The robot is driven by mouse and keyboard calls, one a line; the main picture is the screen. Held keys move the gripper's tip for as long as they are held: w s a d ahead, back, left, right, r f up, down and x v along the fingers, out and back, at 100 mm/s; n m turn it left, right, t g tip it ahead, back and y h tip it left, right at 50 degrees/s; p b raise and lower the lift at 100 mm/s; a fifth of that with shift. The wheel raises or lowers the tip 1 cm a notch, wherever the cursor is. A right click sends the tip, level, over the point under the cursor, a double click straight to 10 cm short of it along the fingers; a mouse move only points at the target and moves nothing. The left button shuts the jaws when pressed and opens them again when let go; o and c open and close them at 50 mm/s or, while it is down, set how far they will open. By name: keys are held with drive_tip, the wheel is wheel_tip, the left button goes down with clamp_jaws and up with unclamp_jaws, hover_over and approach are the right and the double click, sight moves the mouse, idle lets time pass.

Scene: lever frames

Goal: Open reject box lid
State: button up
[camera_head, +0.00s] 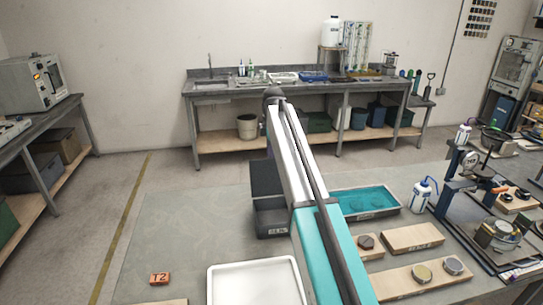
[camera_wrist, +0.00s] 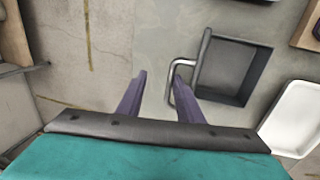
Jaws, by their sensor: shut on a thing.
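The reject box (camera_head: 272,222) is a dark grey box on the bench, partly hidden behind my arm in the head view. Its lid (camera_head: 263,178) stands raised at the back of the box. In the wrist view the box (camera_wrist: 230,72) shows its open inside, and the lid (camera_wrist: 204,55) is seen nearly edge-on. A silver handle (camera_wrist: 172,95) sticks out from the lid. My gripper (camera_wrist: 161,72) is at this handle, with the right finger overlapping it, and is shut on it.
A white tray (camera_head: 256,284) lies in front of the box. A teal-lined tray (camera_head: 367,203) and wooden blocks (camera_head: 412,239) are to the right. An orange T2 block (camera_head: 160,279) is at the front left. The bench left of the box is clear.

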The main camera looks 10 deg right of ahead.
wheel_tip(320, 180, up, 14)
drive_tip(key=s+b, duration=0.2)
drive_tip(key=b, duration=0.1)
drive_tip(key=shift+s+f, duration=0.25)
drive_tip(key=shift+s, duration=0.15)
drive_tip(key=shift+s, duration=0.1)
